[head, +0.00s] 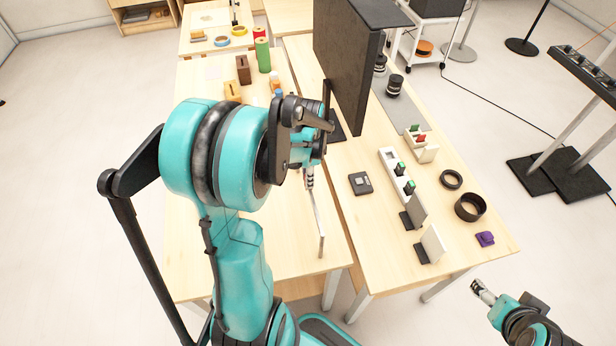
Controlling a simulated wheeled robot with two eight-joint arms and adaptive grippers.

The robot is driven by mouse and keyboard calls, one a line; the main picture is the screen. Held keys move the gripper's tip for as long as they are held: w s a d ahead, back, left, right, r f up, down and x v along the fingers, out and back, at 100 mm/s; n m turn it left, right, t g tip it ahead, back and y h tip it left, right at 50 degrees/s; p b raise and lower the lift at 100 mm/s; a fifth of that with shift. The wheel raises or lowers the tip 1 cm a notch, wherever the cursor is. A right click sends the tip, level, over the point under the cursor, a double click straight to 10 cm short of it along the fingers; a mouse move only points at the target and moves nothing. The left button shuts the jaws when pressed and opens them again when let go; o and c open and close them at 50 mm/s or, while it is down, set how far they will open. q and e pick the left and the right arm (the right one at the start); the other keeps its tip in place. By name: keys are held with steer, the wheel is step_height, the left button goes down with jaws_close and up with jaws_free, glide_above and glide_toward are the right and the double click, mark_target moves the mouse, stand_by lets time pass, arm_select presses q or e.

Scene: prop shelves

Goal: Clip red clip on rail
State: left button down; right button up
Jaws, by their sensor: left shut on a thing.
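My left gripper (309,178) points down over the left table, near its inner edge. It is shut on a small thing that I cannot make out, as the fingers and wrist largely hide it. A thin pale bar (319,225), possibly the rail, stands right below the fingertips. I cannot tell whether they touch. A small red piece (421,139), possibly a clip, sits in a white holder on the right table. My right gripper (478,286) is low at the bottom right, off the table. Its fingers are too small to read.
A tall black panel (342,70) stands behind my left gripper. The right table (375,260) carries a white holder with green pieces (391,162), black rings (470,207), a purple piece (485,239) and upright plates (431,244). A green cylinder (263,55) stands at the back.

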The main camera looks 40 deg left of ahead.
arm_select(q)
steer(key=c, duration=1.3)
jaws_free()
steer(key=shift+r, duration=0.1)
step_height(320, 180, up, 12)
steer(key=s+d+f+n+t+b, duration=0.3)
steer(key=d+n, duration=0.1)
steer(key=d, duration=0.5)
steer(key=s+d+f+n+t+b, duration=0.3)
steer(key=d+f+t+b, duration=0.1)
steer(key=d, duration=0.4)
steer(key=shift+s+d+f+n, duration=0.15)
steer(key=shift+s+d+n, duration=0.2)
steer(key=shift+n, duration=0.05)
